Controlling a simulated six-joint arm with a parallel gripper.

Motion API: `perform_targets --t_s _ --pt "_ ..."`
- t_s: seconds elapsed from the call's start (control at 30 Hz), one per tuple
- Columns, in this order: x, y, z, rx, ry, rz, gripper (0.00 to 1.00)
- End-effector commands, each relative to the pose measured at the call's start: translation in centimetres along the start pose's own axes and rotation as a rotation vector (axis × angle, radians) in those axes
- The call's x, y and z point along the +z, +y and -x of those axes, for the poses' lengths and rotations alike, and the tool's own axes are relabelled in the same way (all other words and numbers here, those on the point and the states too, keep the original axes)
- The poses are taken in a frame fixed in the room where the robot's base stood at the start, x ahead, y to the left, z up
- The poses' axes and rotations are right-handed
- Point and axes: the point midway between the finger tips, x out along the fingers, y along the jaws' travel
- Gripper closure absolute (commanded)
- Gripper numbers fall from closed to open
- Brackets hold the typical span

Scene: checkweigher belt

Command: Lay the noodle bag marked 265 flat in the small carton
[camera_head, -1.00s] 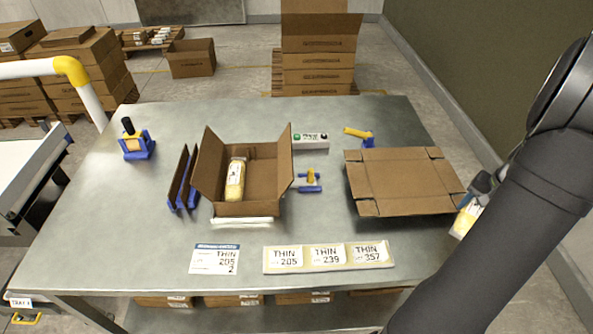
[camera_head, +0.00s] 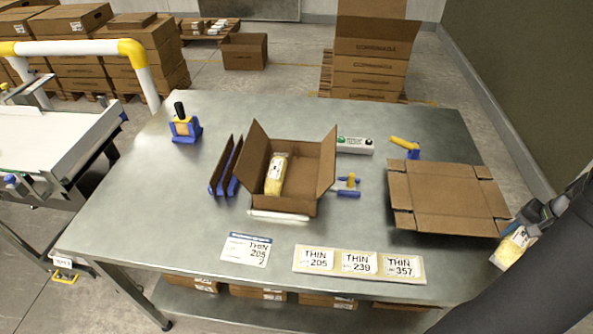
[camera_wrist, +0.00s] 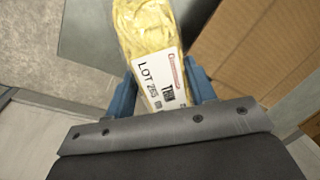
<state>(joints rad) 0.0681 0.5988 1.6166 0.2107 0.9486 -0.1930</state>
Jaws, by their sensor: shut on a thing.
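My gripper (camera_wrist: 163,88) is shut on a yellow noodle bag (camera_wrist: 147,38). Its white label reads LOT 265 in the wrist view. In the head view this held bag (camera_head: 514,246) hangs tilted off the table's right edge, beside the flat carton sheet, partly hidden by my arm. The small open carton (camera_head: 290,205) stands mid-table with its side flaps raised. Another yellow noodle bag (camera_head: 275,174) lies in its left part; the right part looks empty. That bag's marking is too small to read.
A flattened carton (camera_head: 446,200) lies on the table's right side, between my gripper and the open carton. Dividers (camera_head: 226,166) stand left of the carton. A blue-yellow tool (camera_head: 348,185) sits close to its right. A label card (camera_head: 246,248) and label strip (camera_head: 358,262) lie in front.

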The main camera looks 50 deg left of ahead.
Motion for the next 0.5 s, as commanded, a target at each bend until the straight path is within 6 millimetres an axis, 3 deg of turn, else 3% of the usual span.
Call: perform_targets --t_s 0.37,0.5 --pt "-0.1 -0.3 0.0 0.000 0.000 0.004 0.80" --pt "-0.5 -2.3 0.1 0.000 -0.004 0.036 0.80"
